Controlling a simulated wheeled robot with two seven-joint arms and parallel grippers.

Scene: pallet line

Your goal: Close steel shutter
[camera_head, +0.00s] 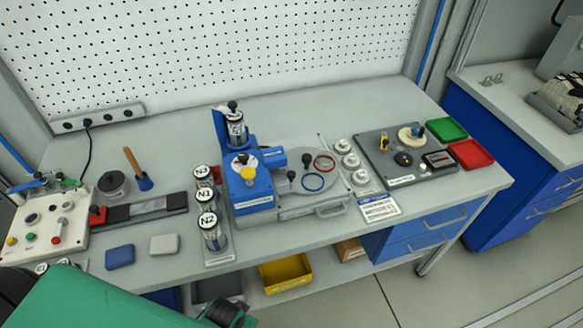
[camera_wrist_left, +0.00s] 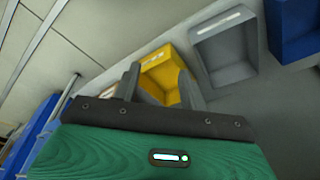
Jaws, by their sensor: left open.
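I cannot tell for sure which part is the steel shutter. A blue and grey machine (camera_head: 252,190) stands mid-bench, with a round grey plate (camera_head: 335,172) bearing red and blue rings and a bar handle (camera_head: 330,211) on its front. A black rail with a flat silver plate (camera_head: 147,206) lies left of it. My green left arm enters at the bottom left of the head view. My left gripper, seen in the wrist view (camera_wrist_left: 162,85), is open and empty, in front of the bench, apart from the machine. My right gripper is not in view.
Canisters (camera_head: 208,220) marked N1, N2 and N3 stand left of the machine. A control box (camera_head: 45,225) is at far left. A fixture board (camera_head: 405,157) and green and red trays (camera_head: 470,153) are at right. A yellow bin (camera_head: 286,273) sits on the shelf below.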

